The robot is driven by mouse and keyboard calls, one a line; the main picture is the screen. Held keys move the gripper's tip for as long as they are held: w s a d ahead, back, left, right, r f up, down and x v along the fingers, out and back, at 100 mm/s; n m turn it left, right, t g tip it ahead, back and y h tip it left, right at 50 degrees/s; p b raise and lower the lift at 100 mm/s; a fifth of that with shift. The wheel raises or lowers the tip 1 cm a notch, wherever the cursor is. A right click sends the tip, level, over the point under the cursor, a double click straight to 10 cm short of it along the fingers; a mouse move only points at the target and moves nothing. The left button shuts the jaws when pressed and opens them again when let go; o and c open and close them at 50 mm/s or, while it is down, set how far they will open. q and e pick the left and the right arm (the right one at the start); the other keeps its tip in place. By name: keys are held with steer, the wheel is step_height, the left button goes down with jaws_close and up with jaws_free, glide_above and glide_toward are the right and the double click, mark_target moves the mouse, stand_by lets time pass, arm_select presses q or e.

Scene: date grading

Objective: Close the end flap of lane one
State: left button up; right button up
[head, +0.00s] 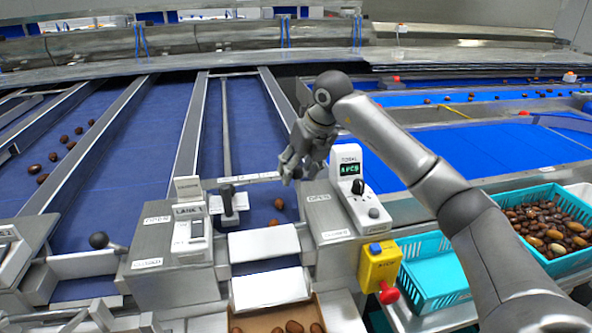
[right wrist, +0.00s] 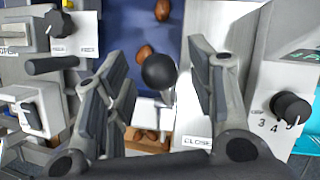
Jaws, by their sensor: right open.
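Lane one (head: 240,130) is the blue chute behind the "LANE 1" switch box (head: 188,225). Pale plates (head: 263,243) lie across its lower end; which is the flap I cannot tell. My right gripper (head: 300,165) is above the right side of the lane end, by the "OPEN" label. In the right wrist view its fingers (right wrist: 165,95) are spread, with a black ball knob (right wrist: 160,71) in the gap between them, apart from both. The gripper hides this knob in the head view.
A date (head: 279,204) lies near the lane end, and more lie in a box (head: 320,300) below. A dial unit (head: 355,190) and a yellow box with a red button (head: 380,268) stand at right. Teal crates (head: 437,288) are beyond. Another ball knob (head: 98,240) is left.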

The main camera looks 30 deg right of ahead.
steer(key=shift+x, duration=0.8)
steer(key=shift+c, duration=1.4)
arm_select(q)
steer(key=shift+w+a+r, duration=0.1)
steer(key=shift+w+r, duration=0.1)
steer(key=shift+w, duration=0.25)
arm_select(e)
jaws_close()
